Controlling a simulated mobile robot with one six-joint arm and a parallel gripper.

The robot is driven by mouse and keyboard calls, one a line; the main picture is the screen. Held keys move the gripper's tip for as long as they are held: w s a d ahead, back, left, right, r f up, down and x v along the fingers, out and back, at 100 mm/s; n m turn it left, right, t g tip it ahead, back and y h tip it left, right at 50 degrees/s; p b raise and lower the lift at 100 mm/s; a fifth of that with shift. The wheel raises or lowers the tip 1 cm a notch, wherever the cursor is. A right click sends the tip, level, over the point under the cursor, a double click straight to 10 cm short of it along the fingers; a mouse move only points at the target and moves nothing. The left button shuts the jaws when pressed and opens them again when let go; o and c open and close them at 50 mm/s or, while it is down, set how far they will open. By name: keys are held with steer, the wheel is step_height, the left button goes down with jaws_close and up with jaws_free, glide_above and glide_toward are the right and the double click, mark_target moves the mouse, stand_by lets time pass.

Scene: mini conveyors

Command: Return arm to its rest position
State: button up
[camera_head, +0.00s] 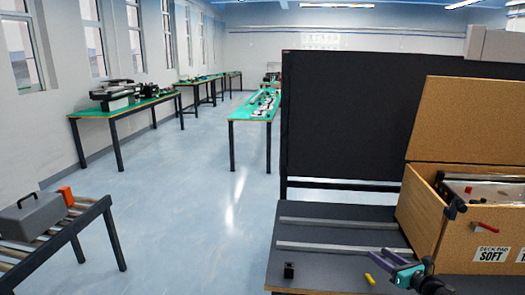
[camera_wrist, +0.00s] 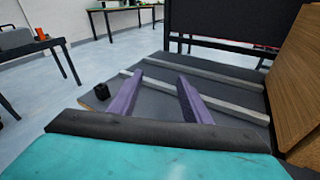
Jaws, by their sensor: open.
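My gripper (camera_head: 379,252) is at the lower right of the head view, over the front part of the dark workbench (camera_head: 335,257). In the wrist view its two purple fingers (camera_wrist: 160,79) stand apart with nothing between them. The teal gripper body fills the bottom of that view. Beyond the fingers lie the grey bench top and two pale rails. My gripper touches nothing that I can see. Most of my arm is outside the picture.
A wooden box (camera_head: 425,225) with a raised lid stands to the right of my gripper. A black block (camera_head: 289,270) and a small yellow piece (camera_head: 369,279) are near the bench's front. A dark panel (camera_head: 345,120) rises behind.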

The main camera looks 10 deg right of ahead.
steer(key=w+a+f+n+g+y, duration=0.3)
steer(key=a+f, duration=0.6)
steer(key=a, duration=0.5)
steer(key=s+a+f+n+g+y, duration=0.1)
steer(key=s+a+f+n+g, duration=0.2)
steer(key=a+f, duration=0.5)
steer(key=s+a+f+n+g+y, duration=0.1)
steer(key=s+a+f+n+g, duration=0.3)
steer(key=a, duration=0.7)
steer(key=s+a+f+n+g+y, duration=0.1)
steer(key=s+a+f+n+g, duration=0.15)
steer(key=a+f, duration=0.6)
steer(key=s+a+f+n+g+h, duration=0.25)
steer(key=s+a+f+n, duration=0.2)
steer(key=s, duration=0.45)
steer(key=s+a+f+n+g+h, duration=0.1)
steer(key=s+a+f+n+g, duration=0.35)
steer(key=s, duration=0.55)
steer(key=s+d+f+n+g+h, duration=0.1)
steer(key=s+d+f+n+h, duration=0.1)
steer(key=s+d+n, duration=0.2)
steer(key=s+d+f+n+h, duration=0.2)
steer(key=s+d+n+h, duration=0.1)
steer(key=d+n, duration=0.4)
steer(key=shift+s+n+g, duration=0.35)
steer(key=shift+s+n, duration=0.55)
steer(key=shift+n, duration=0.55)
steer(key=shift+h, duration=0.25)
